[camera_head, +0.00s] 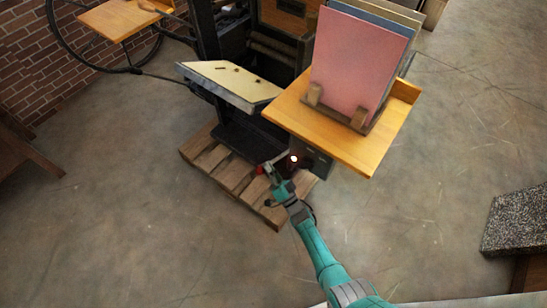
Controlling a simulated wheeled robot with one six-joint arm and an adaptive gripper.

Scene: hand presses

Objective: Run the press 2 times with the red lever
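The press (233,86) is a dark machine with a tilted cream-coloured plate, standing on a wooden pallet. A small red part (260,170), which looks like the red lever's end, shows low at the press's front. A pale bar seems to run from it toward a dark box (316,163) under the orange side shelf. My gripper (267,174) is at the red part, coming from the lower right with my teal arm behind it. It is too small here to tell whether the fingers are open or closed, or whether they touch the red part.
A lit white lamp (294,158) glows on the dark box. The orange shelf (381,140) juts out above and right of my gripper, carrying pink and other boards (357,62). The pallet (232,174) lies low around the press base. A speckled block (517,222) stands at right. Floor at left is clear.

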